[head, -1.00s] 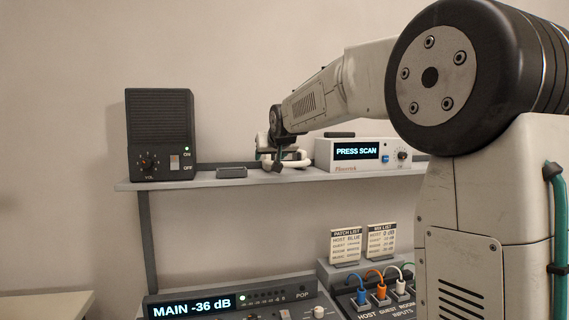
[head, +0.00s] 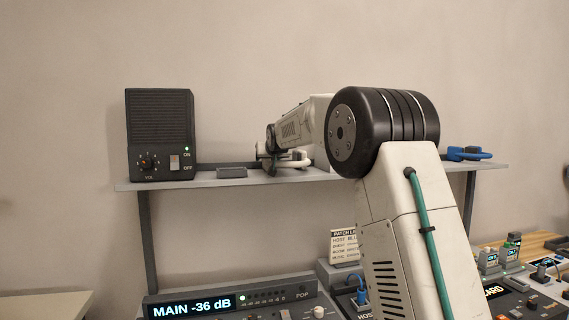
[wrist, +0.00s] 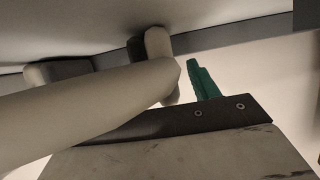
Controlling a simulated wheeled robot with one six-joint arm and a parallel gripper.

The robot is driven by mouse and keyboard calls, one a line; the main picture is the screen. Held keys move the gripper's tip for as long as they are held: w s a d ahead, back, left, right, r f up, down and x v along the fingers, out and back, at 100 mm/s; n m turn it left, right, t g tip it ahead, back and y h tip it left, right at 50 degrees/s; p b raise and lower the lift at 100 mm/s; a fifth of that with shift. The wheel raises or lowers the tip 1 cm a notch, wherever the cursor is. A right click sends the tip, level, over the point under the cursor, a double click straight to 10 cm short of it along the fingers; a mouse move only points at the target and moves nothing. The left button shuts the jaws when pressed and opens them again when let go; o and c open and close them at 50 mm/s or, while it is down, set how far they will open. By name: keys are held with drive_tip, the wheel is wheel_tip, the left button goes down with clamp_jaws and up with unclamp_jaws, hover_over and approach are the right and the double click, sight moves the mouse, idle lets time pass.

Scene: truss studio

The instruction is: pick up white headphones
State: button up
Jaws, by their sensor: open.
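The white headphones (head: 292,162) lie on the grey shelf (head: 225,180), right of the small dark box, partly hidden by my arm in the head view. In the wrist view their thick white band (wrist: 80,112) crosses the picture very close to the camera, with padded ends near the shelf surface. My gripper (head: 267,164) is at the left side of the headphones and is open. One green fingertip shows just right of the band in the wrist view; the other finger is hidden. I cannot tell whether the fingers touch the headphones.
A dark speaker (head: 160,135) stands on the shelf at left, with a small dark box (head: 232,172) beside it. Blue headphones (head: 470,154) lie at the shelf's right end. Mixing gear (head: 235,303) and cables fill the desk below. The wall behind is bare.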

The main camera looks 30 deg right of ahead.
drive_tip(key=shift+c, duration=0.3)
drive_tip(key=shift+r, duration=0.1)
drive_tip(key=c, duration=1.2)
